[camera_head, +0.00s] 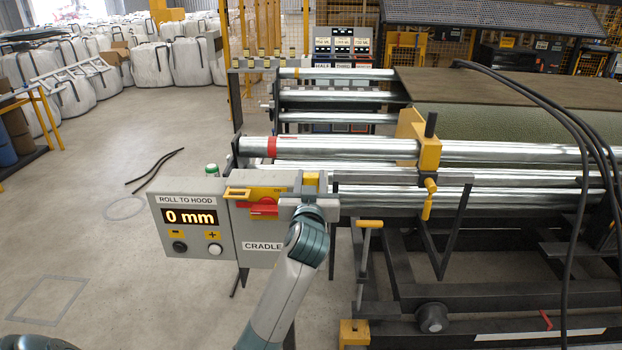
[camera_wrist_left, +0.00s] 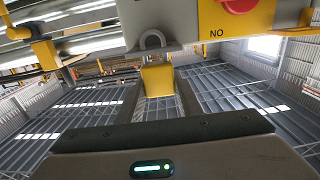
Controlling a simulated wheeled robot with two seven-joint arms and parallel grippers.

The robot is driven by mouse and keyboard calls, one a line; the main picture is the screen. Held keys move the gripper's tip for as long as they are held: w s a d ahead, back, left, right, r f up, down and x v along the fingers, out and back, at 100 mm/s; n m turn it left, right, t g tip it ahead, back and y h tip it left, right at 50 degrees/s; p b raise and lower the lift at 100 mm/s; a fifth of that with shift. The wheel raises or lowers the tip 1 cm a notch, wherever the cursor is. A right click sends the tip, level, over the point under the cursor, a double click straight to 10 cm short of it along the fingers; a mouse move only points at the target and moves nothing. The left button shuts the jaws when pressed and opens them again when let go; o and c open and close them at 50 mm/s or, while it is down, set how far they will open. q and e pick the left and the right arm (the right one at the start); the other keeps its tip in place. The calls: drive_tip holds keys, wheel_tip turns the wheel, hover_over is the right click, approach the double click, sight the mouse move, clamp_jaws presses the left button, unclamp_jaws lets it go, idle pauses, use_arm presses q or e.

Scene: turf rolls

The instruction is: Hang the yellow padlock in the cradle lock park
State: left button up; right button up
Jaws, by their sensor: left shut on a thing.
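The yellow padlock (camera_wrist_left: 158,80) is between the two dark fingers of my left gripper (camera_wrist_left: 160,100) in the left wrist view. The gripper is shut on the padlock's body. The grey shackle (camera_wrist_left: 152,39) overlaps a grey plate (camera_wrist_left: 135,59) at the cradle box's edge; I cannot tell whether it passes through it. In the head view my left gripper (camera_head: 309,200) is at the upper right corner of the grey CRADLE box (camera_head: 262,246). My right gripper is not in view.
The box carries a red switch (camera_head: 263,208) on yellow and a display (camera_head: 190,217) reading 0 mm. Steel rollers (camera_head: 330,148) and a dark frame stand close behind and to the right. Black cables (camera_head: 572,130) hang at far right. Floor at left is mostly clear.

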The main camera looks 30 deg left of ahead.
use_arm(q)
drive_tip(key=shift+f+b, duration=0.4)
drive_tip(key=shift+f, duration=0.25)
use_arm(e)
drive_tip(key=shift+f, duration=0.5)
use_arm(q)
drive_tip(key=o, duration=1.2)
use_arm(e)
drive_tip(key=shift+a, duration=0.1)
use_arm(q)
drive_tip(key=b+v, duration=0.2)
drive_tip(key=v, duration=1.5)
drive_tip(key=shift+s, duration=0.25)
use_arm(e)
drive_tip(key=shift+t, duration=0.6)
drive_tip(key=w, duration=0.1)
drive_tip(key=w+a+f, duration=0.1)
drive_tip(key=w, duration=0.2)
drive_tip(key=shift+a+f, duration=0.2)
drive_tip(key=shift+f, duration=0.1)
